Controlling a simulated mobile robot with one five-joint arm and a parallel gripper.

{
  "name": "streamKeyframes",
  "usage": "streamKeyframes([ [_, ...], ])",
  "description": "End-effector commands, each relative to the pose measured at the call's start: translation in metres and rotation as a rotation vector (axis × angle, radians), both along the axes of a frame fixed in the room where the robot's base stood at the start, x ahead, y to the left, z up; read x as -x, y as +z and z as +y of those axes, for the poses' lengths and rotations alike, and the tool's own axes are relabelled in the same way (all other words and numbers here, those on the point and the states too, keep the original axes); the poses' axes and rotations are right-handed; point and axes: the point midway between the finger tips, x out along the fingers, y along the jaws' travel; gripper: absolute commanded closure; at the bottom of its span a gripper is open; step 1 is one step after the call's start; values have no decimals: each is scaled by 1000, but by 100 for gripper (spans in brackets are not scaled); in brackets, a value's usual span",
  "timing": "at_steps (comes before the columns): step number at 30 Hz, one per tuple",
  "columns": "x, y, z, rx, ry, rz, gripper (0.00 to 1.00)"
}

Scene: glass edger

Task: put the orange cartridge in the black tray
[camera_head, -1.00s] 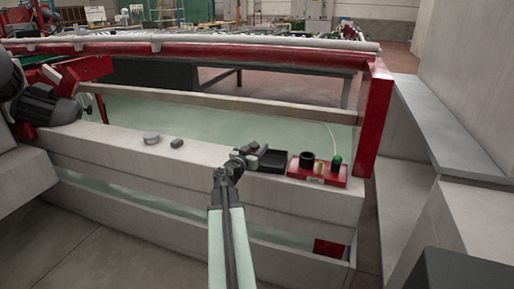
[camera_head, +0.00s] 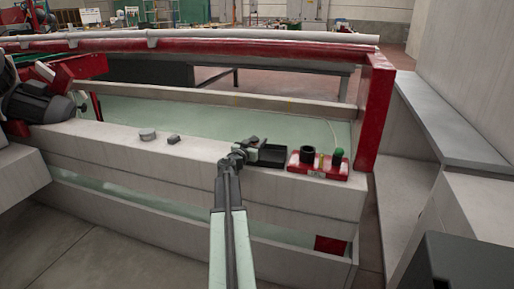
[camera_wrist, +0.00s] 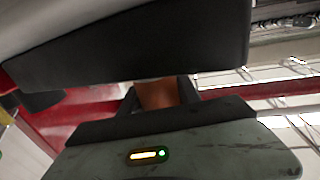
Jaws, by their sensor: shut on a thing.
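The black tray (camera_head: 294,158) sits on the pale ledge, left of a red block. My gripper (camera_head: 254,147) is at the tray's left end and covers part of it from view. In the wrist view the jaws of my gripper (camera_wrist: 150,92) are shut on the orange cartridge (camera_wrist: 158,94), of which only a small orange-brown patch shows between the dark fingers. The cartridge cannot be made out in the head view. I cannot tell whether it touches the tray.
A red block (camera_head: 318,170) with a black cylinder (camera_head: 309,156) and a green knob (camera_head: 337,156) stands just right of the tray. A grey round piece (camera_head: 147,135) and a small dark block (camera_head: 173,140) lie on the ledge to the left. A red post (camera_head: 374,115) rises behind.

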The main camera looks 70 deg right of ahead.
Motion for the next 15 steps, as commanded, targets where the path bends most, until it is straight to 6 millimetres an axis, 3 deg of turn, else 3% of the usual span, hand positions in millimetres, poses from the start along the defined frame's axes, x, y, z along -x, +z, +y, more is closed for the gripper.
streamKeyframes([
  [8,3,-2,-1,0,-3,-1,100],
  [9,3,-2,-1,0,-4,-1,58],
  [11,3,-1,-2,0,-4,-1,42],
  [15,4,-1,-2,0,-5,-1,39],
])
